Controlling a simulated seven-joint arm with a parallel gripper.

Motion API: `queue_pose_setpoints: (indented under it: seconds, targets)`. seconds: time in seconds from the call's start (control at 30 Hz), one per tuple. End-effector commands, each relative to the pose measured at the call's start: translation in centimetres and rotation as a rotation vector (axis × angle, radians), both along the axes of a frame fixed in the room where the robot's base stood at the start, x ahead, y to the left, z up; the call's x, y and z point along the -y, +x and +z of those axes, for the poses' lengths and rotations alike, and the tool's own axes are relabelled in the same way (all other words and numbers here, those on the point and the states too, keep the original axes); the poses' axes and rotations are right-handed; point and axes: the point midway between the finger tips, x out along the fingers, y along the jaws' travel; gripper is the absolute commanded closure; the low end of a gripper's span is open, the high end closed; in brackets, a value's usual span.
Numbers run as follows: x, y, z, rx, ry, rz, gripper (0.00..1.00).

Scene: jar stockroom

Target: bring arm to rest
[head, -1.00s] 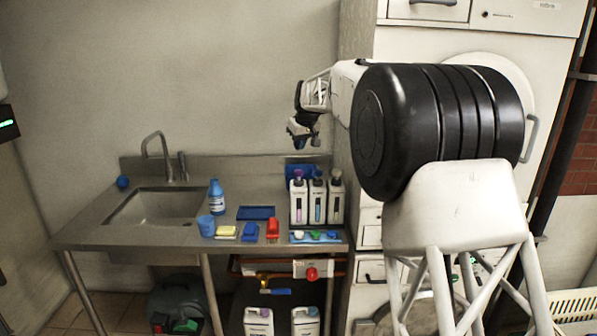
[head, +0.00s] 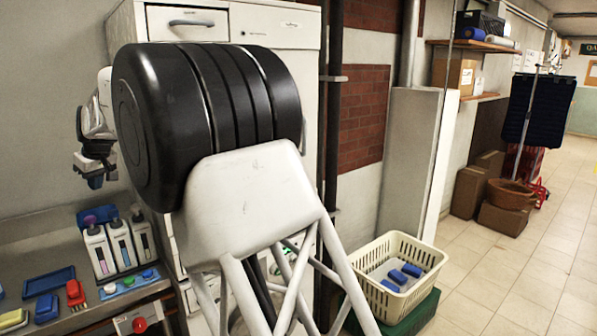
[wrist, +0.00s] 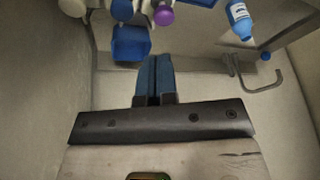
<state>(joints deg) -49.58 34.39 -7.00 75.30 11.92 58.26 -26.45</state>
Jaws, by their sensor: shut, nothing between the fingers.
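My gripper (head: 95,180) hangs at the left of the head view, above the steel counter and in front of the wall, beside my black and white arm. In the wrist view its two blue fingers (wrist: 153,76) are together with nothing between them. No object is in contact with it that I can see. The fingers point toward a blue box (wrist: 131,43) at the back of the counter, which also shows in the head view behind the white bottles.
The steel counter (head: 30,240) holds white bottles (head: 99,250), a blue tray (head: 48,283), a red brush (head: 75,293) and a yellow sponge (head: 12,319). A cream basket (head: 420,255) with blue items stands at right. Tiled floor (head: 510,285) is open beyond it.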

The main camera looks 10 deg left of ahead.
Motion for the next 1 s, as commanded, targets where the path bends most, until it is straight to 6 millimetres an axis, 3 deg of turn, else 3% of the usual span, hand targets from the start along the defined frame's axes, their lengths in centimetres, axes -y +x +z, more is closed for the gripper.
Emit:
queue_pose_setpoints:
  seconds: [0.67,1.0]
  targets:
    - [17.9,-5.1,3.8,-0.115,-0.016,-0.159,1.00]
    - [28.5,-6.9,4.7,-0.142,-0.027,-0.276,1.00]
